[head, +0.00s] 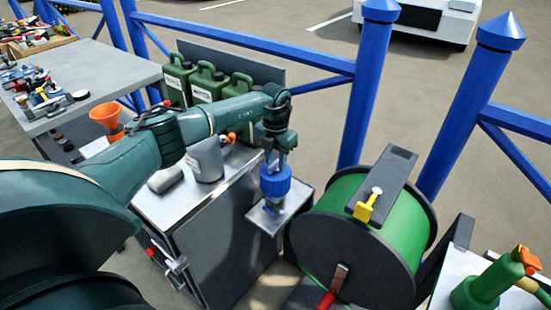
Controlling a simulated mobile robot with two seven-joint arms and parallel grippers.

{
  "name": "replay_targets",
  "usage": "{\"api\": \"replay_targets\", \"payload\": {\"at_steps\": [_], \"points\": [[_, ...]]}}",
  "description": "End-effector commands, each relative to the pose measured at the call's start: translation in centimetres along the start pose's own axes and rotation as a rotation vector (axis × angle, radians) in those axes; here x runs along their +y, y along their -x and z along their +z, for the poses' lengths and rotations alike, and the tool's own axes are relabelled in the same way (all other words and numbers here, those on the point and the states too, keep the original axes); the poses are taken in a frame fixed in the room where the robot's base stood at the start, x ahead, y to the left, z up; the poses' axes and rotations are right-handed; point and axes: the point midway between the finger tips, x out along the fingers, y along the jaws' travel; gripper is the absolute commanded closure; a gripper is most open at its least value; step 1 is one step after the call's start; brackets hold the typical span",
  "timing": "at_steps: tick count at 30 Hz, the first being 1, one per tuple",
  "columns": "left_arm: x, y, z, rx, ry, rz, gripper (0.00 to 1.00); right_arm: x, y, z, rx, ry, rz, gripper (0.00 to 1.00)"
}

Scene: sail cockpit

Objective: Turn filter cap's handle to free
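The blue ribbed filter cap (275,182) sits on a small metal shelf at the side of the grey cabinet, in the middle of the head view. My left gripper (276,163) points down right over the cap, with its fingers at the cap's top. The fingers and wrist cover the top of the cap, so its handle is hidden or cannot be made out. I cannot tell whether the fingers are closed on it. A clear or dark part shows below the cap, on the shelf (293,205). My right gripper is not in view.
A hose reel (423,222) with a yellow knob stands close right of the cap. The grey cabinet (222,240) bears a grey jug (207,162). Green canisters (207,82) stand behind. An orange funnel (106,117) is left. Blue railings (372,80) run behind.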

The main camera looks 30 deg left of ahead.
Motion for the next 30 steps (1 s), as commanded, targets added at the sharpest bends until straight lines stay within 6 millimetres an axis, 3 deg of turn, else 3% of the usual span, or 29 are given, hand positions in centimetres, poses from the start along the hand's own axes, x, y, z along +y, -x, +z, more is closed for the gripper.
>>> {"api": "replay_targets", "payload": {"at_steps": [7, 11, 24, 30], "points": [[0.0, 0.1, 0.0, 0.000, 0.000, 0.000, 0.68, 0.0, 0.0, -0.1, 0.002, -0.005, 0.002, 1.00], [0.1, 1.3, 0.1, -0.002, 0.000, 0.001, 0.68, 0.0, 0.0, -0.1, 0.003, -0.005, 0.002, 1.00], [0.0, 10.5, 0.1, -0.003, -0.001, 0.001, 0.68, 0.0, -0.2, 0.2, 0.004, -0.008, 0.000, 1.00], [0.0, 12.7, 0.0, -0.001, 0.000, 0.000, 0.68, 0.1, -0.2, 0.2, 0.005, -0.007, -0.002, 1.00]]}}
